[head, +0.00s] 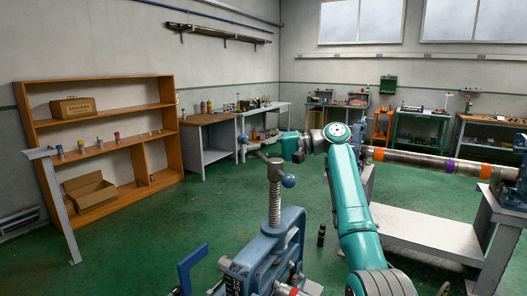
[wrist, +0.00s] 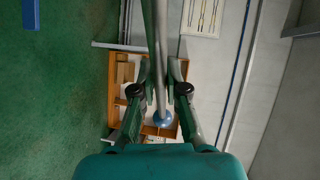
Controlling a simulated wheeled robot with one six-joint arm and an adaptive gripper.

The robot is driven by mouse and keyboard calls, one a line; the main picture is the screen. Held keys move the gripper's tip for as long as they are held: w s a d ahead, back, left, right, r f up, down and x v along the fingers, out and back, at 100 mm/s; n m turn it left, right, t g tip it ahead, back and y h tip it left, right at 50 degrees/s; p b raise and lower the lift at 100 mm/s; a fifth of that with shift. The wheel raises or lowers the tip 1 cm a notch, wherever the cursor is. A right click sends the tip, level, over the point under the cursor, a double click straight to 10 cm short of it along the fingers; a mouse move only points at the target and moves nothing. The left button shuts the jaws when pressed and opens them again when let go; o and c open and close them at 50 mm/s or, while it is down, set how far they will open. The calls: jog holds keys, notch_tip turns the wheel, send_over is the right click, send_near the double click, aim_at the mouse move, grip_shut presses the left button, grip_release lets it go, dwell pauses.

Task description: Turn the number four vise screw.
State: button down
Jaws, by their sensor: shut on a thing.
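A blue pipe vise (head: 285,245) stands in the lower middle of the head view. Its upright threaded screw (head: 274,205) rises from the top, with a grey head and a crossbar handle. One blue ball end of the handle (head: 288,181) points toward me, the other points away to the left. I cannot read a number on the vise. My gripper (head: 287,150) reaches in from the right at the handle. In the wrist view, my gripper's fingers (wrist: 160,72) are shut on the handle bar, which runs between them and ends in a blue ball (wrist: 163,118).
A second vise (head: 520,165) at the right edge has a long banded pipe (head: 420,163) running from it behind my arm. A grey bench (head: 430,230) stands below it. A wooden shelf (head: 100,140) stands left, workbenches behind. A dark bottle (head: 321,236) stands on the green floor.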

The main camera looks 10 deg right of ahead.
jog(key=shift+s+a+f+n+g, duration=0.15)
jog(key=shift+s+a+n+g, duration=0.15)
jog(key=shift+a+n+g, duration=0.6)
jog(key=shift+s+a+f+n+g, duration=0.1)
jog(key=shift+s+a+n+g, duration=0.25)
jog(key=shift+a+n+g, duration=0.65)
jog(key=shift+s+a+f+n+g, duration=0.15)
jog(key=shift+s+a+n+g, duration=0.2)
jog(key=shift+a+g, duration=0.7)
jog(key=shift+s+d+n+g, duration=0.15)
jog(key=shift+n+g, duration=0.1)
jog(key=shift+g, duration=0.3)
jog(key=c, duration=1.2)
grip_release()
jog(key=shift+r, duration=0.25)
jog(key=shift+w, duration=0.2)
